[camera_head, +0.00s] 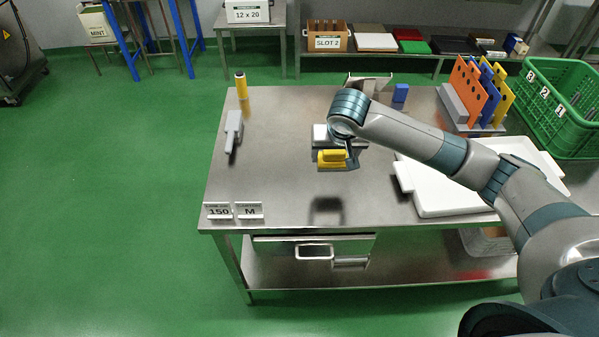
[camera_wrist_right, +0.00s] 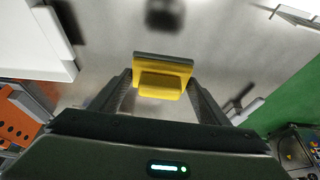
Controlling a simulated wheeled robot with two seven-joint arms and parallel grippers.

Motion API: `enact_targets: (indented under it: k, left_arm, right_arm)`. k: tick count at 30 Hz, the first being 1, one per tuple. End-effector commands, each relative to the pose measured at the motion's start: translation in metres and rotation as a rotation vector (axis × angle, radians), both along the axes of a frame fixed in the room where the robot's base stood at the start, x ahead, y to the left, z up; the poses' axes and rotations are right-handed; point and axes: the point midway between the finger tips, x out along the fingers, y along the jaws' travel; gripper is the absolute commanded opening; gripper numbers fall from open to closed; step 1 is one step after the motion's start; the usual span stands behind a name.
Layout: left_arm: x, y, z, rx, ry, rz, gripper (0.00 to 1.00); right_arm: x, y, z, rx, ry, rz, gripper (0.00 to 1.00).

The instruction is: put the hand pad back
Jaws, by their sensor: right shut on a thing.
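The hand pad (camera_head: 330,160) is a yellow block with a handle on a grey backing. My right gripper (camera_head: 342,152) is over the middle of the steel table (camera_head: 285,185), shut on the hand pad. In the right wrist view the pad (camera_wrist_right: 162,72) sits between the two fingers of the gripper (camera_wrist_right: 163,84), its grey face turned away from the camera. A dark square shadow lies on the table in front of it, and the pad looks raised above the surface. My left gripper is not in view.
A white tray (camera_head: 444,205), a rack of coloured boards (camera_head: 470,92) and a green crate (camera_head: 540,100) are at the right. The front middle is clear.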

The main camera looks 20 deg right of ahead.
Motion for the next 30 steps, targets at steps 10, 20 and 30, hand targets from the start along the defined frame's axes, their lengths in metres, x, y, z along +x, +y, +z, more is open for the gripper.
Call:
enact_targets:
  k: [10,20,30]
  left_arm:
    - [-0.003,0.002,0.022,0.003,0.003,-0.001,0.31]
    - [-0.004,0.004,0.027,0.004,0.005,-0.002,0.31]
    - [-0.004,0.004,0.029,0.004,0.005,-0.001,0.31]
  right_arm:
    - [0.033,0.058,-0.035,0.0,0.0,0.0,0.49]
    - [0.046,0.081,-0.055,0.0,-0.001,-0.001,0.49]
    - [0.045,0.08,-0.057,0.0,0.0,-0.001,0.49]
